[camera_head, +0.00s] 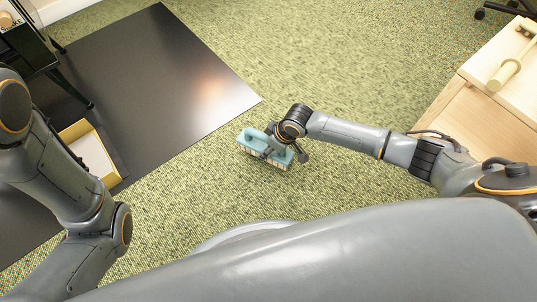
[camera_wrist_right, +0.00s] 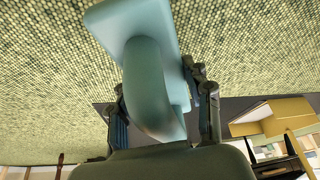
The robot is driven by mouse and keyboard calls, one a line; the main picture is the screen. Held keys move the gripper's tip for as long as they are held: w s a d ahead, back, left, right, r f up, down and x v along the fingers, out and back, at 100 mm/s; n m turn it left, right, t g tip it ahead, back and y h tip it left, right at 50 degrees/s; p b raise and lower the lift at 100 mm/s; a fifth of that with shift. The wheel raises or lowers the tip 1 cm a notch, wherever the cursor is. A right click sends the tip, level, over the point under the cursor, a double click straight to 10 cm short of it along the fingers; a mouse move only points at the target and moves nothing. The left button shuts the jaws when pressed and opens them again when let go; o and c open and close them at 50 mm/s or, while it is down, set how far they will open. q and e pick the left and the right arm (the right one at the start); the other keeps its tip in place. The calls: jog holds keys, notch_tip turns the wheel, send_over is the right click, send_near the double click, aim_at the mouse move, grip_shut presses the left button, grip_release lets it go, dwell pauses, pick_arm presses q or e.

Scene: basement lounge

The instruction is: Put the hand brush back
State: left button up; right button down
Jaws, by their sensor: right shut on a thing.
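The hand brush (camera_head: 252,136) is teal with pale bristles on its underside. In the right wrist view, the brush's curved teal handle (camera_wrist_right: 150,80) lies between the two fingers of the gripper (camera_wrist_right: 163,105). I cannot tell whether the bristles touch the carpet. My left arm shows at the left of the head view, but its gripper is not visible.
A black mat (camera_head: 180,75) covers the floor at left. A yellow open box (camera_head: 92,150) sits there, partly hidden by my left arm; it also shows in the wrist view (camera_wrist_right: 275,115). A pale wooden cabinet (camera_head: 475,110) at right bears a beige mallet-like thing (camera_head: 507,72). Open carpet (camera_head: 340,60) lies between.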

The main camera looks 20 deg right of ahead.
jog(key=shift+w+f, duration=0.2)
notch_tip(320, 180, down, 3)
jog(key=b, duration=0.2)
jog(key=shift+w+d+f+b, duration=0.1)
jog(key=shift+f+b, duration=0.05)
jog(key=shift+b, duration=0.2)
jog(key=c, duration=0.6)
grip_release()
